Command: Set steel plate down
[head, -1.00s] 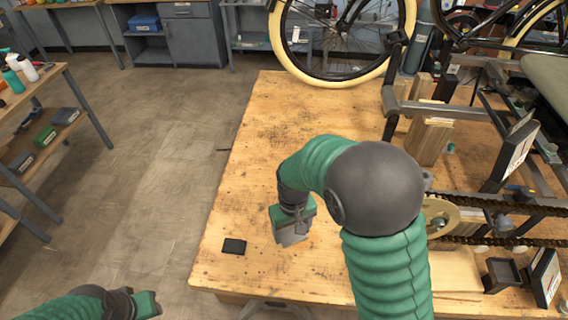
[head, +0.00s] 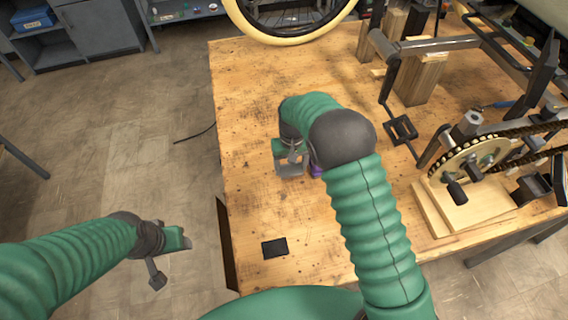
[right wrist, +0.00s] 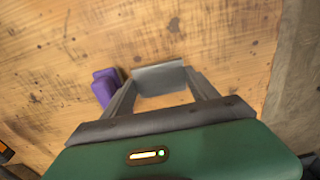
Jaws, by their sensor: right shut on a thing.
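The steel plate is a small grey flat piece, seen in the right wrist view (right wrist: 158,76) between the fingertips of my right gripper (right wrist: 160,88). In the head view the plate (head: 289,168) shows under the same gripper (head: 291,160), over the wooden table. My right gripper is shut on it. I cannot tell whether the plate touches the table top. My left gripper (head: 172,242) is off the left side of the table, over the floor; its jaw opening is not clear.
A purple object (right wrist: 105,86) lies just left of the plate in the right wrist view. A dark flat square (head: 274,247) lies near the table's front left. The trike frame with its chainring (head: 470,165) and wooden blocks (head: 420,78) fill the right. The table's left part is largely clear.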

